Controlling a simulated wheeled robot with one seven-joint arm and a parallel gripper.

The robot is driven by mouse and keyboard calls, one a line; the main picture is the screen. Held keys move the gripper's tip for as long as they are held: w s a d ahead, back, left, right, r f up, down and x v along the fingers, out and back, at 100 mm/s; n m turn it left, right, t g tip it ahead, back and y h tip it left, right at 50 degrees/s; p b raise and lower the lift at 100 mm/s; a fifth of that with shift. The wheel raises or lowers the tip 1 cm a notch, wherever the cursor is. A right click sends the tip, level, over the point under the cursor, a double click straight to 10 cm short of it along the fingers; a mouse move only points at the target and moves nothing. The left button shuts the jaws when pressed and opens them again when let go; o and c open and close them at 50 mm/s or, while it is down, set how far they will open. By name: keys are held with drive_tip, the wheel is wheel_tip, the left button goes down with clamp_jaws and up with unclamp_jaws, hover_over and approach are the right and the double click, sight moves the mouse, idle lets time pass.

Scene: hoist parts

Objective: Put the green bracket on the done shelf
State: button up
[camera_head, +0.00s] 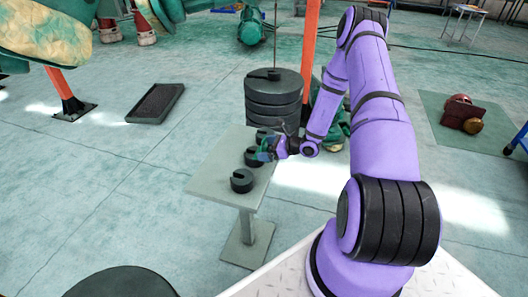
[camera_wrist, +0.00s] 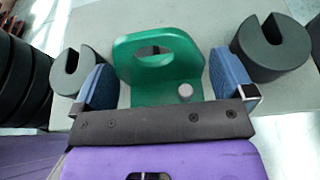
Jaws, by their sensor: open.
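The green bracket (camera_wrist: 160,88) stands on the small grey table. It is an L shape with a large hole in its upright plate and a pale round pin or hole in its foot. My gripper (camera_wrist: 166,84) is open, with one blue-padded finger on each side of the bracket; I cannot tell whether the pads touch it. In the head view my gripper (camera_head: 266,152) is low over the table, among the dark slotted weights, and mostly hides the bracket. I cannot pick out the done shelf in either view.
Dark slotted weights (camera_head: 241,181) stand on the grey table (camera_head: 212,188); one (camera_wrist: 272,47) is close by my right finger and another (camera_wrist: 78,70) by the left. A stack of black discs (camera_head: 273,98) rises behind the table. A black tray (camera_head: 156,103) lies on the floor.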

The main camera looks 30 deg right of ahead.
drive_tip(key=shift+w+a+f, duration=0.2)
drive_tip(key=shift+w+a, duration=0.2)
drive_tip(key=shift+w, duration=0.1)
drive_tip(key=c, duration=1.1)
